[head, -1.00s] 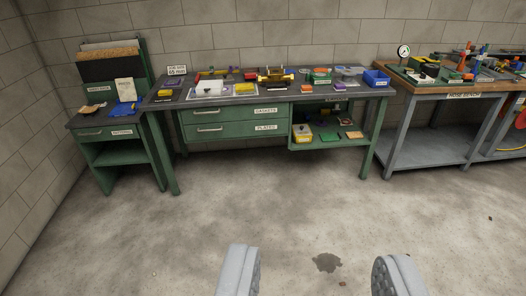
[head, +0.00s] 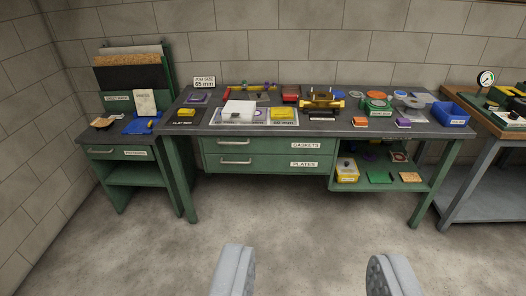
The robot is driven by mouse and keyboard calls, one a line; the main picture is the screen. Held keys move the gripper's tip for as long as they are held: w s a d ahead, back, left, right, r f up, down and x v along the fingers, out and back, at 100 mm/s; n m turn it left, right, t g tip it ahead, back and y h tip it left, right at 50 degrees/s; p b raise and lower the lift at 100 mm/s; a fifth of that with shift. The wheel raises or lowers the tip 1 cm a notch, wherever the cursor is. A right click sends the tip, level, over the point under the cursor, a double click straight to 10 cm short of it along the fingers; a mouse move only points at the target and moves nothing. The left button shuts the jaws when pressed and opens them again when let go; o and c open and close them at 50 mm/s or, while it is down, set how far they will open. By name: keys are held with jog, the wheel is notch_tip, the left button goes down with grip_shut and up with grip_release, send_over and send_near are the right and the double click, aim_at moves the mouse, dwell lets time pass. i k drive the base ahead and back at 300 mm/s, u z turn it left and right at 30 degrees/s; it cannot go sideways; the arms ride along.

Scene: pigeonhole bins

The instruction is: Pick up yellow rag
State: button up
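No cloth that I can clearly tell is a yellow rag shows; the yellow things are small. One flat yellow piece (head: 283,114) lies at the right of a light tray on the green workbench. Another small yellow piece (head: 194,112) lies on a dark patch at the bench's left. A yellow box (head: 347,170) stands on the lower right shelf. My gripper (head: 313,272) is open and empty, its two grey fingers wide apart over the floor, well in front of and below the bench top.
The green workbench (head: 262,131) has drawers labelled gaskets and plates. A brass fitting (head: 318,99) and a blue bin (head: 450,114) stand on it. A green side cabinet (head: 136,177) at left holds a crumpled blue cloth (head: 141,125). Another bench (head: 490,150) stands at right. The floor (head: 290,225) ahead is clear.

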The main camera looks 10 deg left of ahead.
aim_at(182, 113)
jog(key=u, duration=0.2)
jog(key=i, duration=1.25)
jog(key=u, duration=0.4)
jog(key=i, duration=1.35)
jog(key=u, duration=0.5)
jog(key=i, duration=1.25)
jog(key=u, duration=0.15)
